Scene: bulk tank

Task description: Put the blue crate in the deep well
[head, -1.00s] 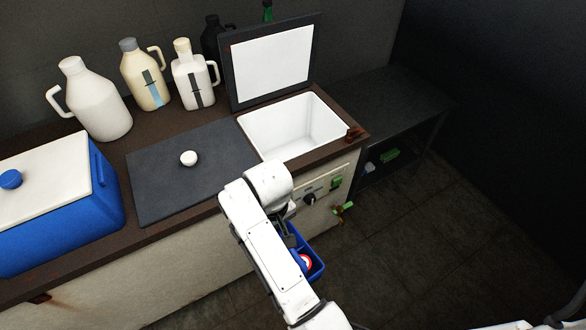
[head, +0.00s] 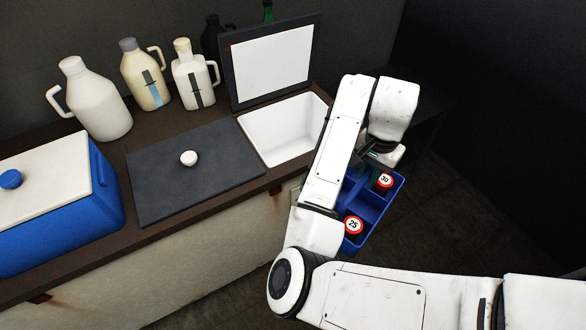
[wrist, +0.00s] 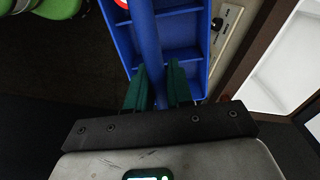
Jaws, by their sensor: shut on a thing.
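The blue crate (head: 377,222) hangs below my gripper (head: 378,158) in the head view, right of the tank front. Bottles with red-rimmed tops marked 25 and 30 sit in its compartments. In the wrist view, the green fingers of my gripper (wrist: 158,85) are shut on the central bar of the crate (wrist: 184,28); some compartments there look empty. The deep well (head: 280,135) is the open white basin in the counter, left of the crate. My arm hides its right edge and part of the crate.
The well's lid (head: 272,62) stands raised behind it. A dark closed lid (head: 190,178) with a white knob lies left of the well. Several jugs (head: 145,75) stand at the back, and a blue cooler (head: 60,215) at the left. Dark floor lies right of the tank.

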